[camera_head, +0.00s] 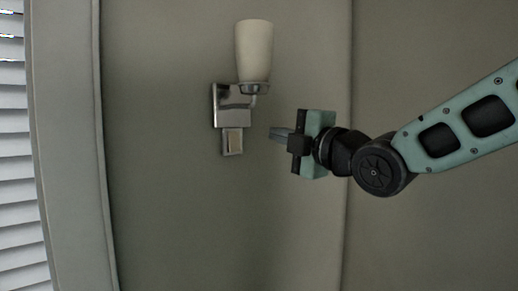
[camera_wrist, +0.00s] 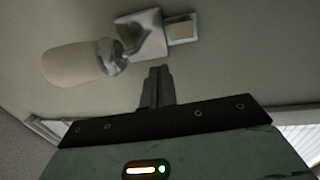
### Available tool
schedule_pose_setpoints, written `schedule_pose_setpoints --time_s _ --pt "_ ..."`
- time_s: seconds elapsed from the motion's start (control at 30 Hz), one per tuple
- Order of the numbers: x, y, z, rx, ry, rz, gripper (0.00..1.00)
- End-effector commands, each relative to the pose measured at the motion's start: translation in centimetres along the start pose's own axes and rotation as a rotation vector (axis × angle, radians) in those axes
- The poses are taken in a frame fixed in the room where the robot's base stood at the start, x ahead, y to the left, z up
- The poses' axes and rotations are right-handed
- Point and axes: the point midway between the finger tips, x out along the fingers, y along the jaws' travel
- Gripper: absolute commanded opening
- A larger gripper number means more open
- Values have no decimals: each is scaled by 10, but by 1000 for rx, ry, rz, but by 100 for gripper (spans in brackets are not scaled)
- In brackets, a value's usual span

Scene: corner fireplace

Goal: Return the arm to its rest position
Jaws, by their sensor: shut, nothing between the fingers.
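My gripper (camera_head: 273,133) is at the end of my arm, which reaches in from the right in the head view. Its fingers are shut with nothing between them and point left, toward the lower part of a wall lamp. In the wrist view the shut fingers (camera_wrist: 156,88) stand up from the dark gripper body, just below the lamp's metal mount in the picture. A gap shows between the fingertips and the lamp in the head view.
A wall lamp with a cream shade (camera_head: 254,50), a chrome mount (camera_head: 233,104) and a small switch plate (camera_head: 232,141) is on the grey wall (camera_head: 160,200). A window with white blinds (camera_head: 14,150) is at the left. Clear space lies below my arm.

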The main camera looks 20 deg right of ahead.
Motion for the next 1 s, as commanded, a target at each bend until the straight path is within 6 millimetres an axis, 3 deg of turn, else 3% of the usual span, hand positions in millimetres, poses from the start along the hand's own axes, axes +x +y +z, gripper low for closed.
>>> schedule_pose_setpoints --time_s 0.13,0.23,0.37,0.47,0.6,0.67,0.8,0.9,1.0 --pt "0 -3 -1 6 1 -6 0" --pt "0 -25 -8 57 5 -60 0" --pt "-4 -93 -30 224 -1 -239 0" --pt "-19 -161 -55 397 -37 -437 0" --pt "-55 -251 -90 618 -145 -721 0" --pt "-76 -287 -104 700 -213 -842 0" --pt "-138 -362 -134 851 -426 -1114 0" --pt "-185 -400 -149 914 -607 -1274 0" --pt "-224 -424 -158 940 -775 -1384 0"
